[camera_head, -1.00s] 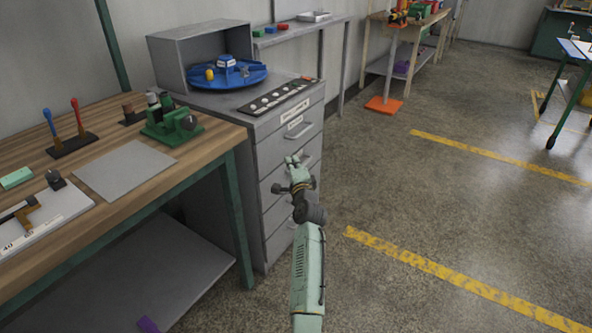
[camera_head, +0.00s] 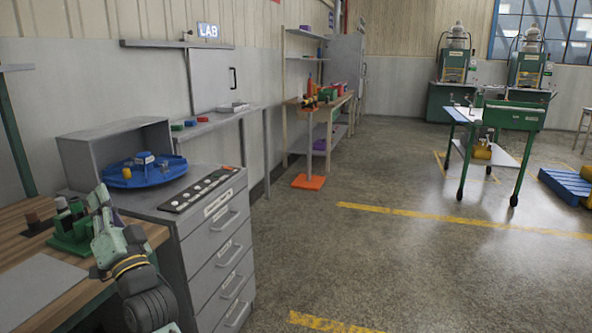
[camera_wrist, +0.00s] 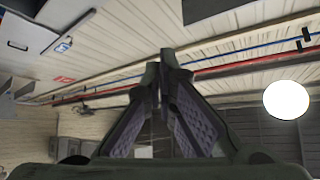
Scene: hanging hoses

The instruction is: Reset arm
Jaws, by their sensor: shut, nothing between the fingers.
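My gripper (camera_head: 100,198) is at the lower left of the head view, raised in front of the wooden workbench (camera_head: 20,248) and left of the grey drawer cabinet (camera_head: 215,255). In the wrist view its two dark fingers (camera_wrist: 167,60) come together at the tips, shut with nothing between them. The wrist view looks up at the ceiling, with red and blue pipes (camera_wrist: 240,62) and a bright round lamp (camera_wrist: 287,100).
A blue round tray (camera_head: 142,172) and a grey button panel (camera_head: 200,190) sit on the cabinet. A green device (camera_head: 72,228) stands on the bench close to my gripper. An orange-based stand (camera_head: 307,182) is farther back.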

